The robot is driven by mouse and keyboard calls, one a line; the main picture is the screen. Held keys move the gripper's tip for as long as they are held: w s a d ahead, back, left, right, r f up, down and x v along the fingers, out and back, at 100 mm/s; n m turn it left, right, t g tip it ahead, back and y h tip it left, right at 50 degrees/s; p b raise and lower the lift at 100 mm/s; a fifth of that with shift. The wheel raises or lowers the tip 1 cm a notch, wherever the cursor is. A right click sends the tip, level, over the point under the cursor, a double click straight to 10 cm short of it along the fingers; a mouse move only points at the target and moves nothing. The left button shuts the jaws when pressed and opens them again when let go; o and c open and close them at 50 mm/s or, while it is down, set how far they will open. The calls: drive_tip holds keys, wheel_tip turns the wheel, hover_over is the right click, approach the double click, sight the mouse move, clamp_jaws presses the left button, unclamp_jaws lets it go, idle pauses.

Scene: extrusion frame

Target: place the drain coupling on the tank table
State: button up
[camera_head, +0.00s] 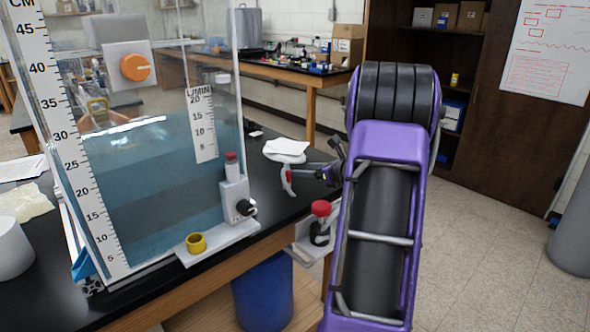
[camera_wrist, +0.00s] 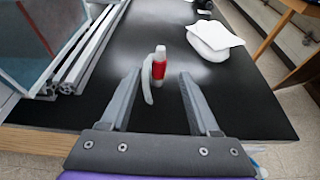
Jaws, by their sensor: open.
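A small red and light-grey fitting with a curved grey lever, which looks like the drain coupling, is on the black tank table (camera_wrist: 245,95). In the wrist view the fitting (camera_wrist: 159,64) sits just beyond my gripper (camera_wrist: 160,77), between the lines of the two fingers. The fingers are apart with nothing visibly held. In the head view the fitting (camera_head: 289,180) shows left of my gripper (camera_head: 314,174), right of the water tank (camera_head: 140,190). Whether it touches a finger I cannot tell.
A white ledge (camera_head: 220,242) at the tank front carries a yellow ring (camera_head: 196,243). A red-capped valve (camera_head: 321,210) is at the table edge. Metal extrusions (camera_wrist: 85,50) run along the left in the wrist view. A blue bin (camera_head: 262,292) stands below.

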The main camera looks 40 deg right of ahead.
drive_tip(key=v, duration=0.2)
drive_tip(key=shift+s, duration=0.25)
drive_tip(key=shift+r, duration=0.1)
